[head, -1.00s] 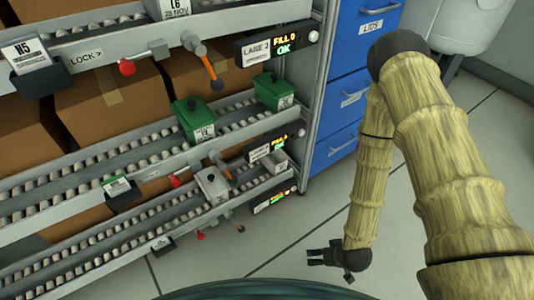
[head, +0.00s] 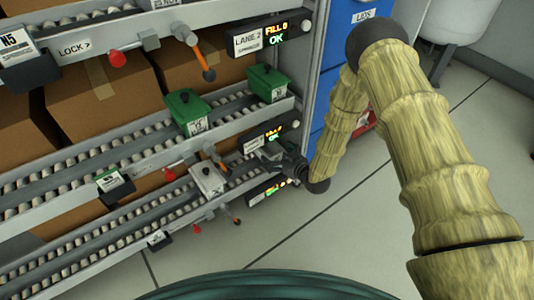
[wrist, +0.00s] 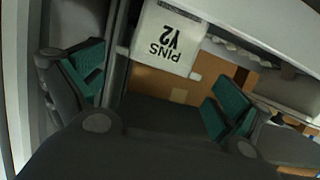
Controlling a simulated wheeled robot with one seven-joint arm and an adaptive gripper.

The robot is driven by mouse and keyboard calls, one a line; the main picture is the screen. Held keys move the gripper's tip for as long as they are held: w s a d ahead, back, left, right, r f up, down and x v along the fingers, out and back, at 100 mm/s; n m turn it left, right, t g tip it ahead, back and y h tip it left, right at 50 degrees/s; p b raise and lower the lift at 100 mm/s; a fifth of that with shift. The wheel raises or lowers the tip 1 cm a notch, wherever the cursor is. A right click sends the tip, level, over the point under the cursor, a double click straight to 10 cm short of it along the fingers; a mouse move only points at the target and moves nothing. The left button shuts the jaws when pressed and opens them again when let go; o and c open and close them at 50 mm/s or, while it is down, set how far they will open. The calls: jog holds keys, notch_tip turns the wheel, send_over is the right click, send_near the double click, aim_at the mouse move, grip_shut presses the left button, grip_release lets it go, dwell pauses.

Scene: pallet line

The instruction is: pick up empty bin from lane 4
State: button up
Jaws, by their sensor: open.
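Two green bins (head: 188,113) (head: 268,82) stand on the roller lane above. Display boxes (head: 262,137) and levers with red and orange knobs (head: 202,54) jut from the rack. Brown cartons (head: 100,95) fill the back. Floor (head: 350,225) to the right is clear.

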aim_at(269, 147)
jog(key=shift+b+x, duration=1.5)
jog(key=shift+x, duration=1.05)
jog(key=shift+w+a+f, duration=0.1)
jog(key=shift+w+a, duration=0.05)
jog(key=shift+w, duration=0.4)
jog(key=c, duration=0.9)
